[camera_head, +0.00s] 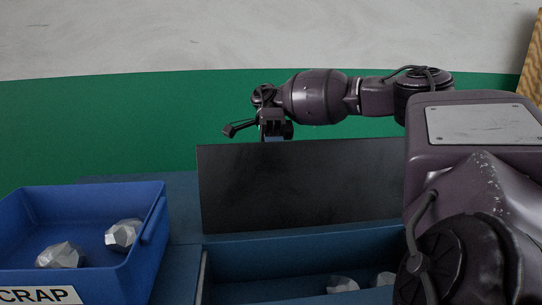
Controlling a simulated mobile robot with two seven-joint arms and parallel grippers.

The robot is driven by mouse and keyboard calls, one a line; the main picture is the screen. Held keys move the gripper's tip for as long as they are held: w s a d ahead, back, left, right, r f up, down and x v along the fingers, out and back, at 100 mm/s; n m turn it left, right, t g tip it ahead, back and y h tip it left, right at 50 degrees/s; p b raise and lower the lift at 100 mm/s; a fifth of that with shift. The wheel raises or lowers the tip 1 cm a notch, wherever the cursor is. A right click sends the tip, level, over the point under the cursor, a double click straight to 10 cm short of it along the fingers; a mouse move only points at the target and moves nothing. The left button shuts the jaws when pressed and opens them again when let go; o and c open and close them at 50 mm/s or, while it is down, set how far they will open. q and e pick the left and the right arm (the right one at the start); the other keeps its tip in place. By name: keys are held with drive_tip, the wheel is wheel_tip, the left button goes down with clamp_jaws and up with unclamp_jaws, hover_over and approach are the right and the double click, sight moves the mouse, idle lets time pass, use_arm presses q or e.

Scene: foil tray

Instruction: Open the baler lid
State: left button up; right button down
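The baler lid (300,188) is a dark flat panel standing close to upright at the back of the blue baler (270,262). The baler's top is open, and pale foil lumps (342,284) show inside it. My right arm comes in from the right and reaches over behind the lid. My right gripper (274,136) is at the lid's upper edge, on its far side. Its fingertips are mostly hidden by the lid, so I cannot tell whether they touch it or are open. My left gripper is out of view.
A blue bin (152,238) with a SCRAP label stands left of the baler and holds crumpled foil lumps (122,235). My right arm's large links cover the right side of the view and hide the baler's right end. A green and grey wall (120,125) is behind.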

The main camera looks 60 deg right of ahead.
drive_tip(key=shift+a+f, duration=0.1)
drive_tip(key=shift+f, duration=0.25)
drive_tip(key=c, duration=1.2)
unclamp_jaws()
drive_tip(key=shift+r, duration=0.1)
drive_tip(key=shift+o, duration=0.5)
drive_tip(key=shift+r, duration=0.2)
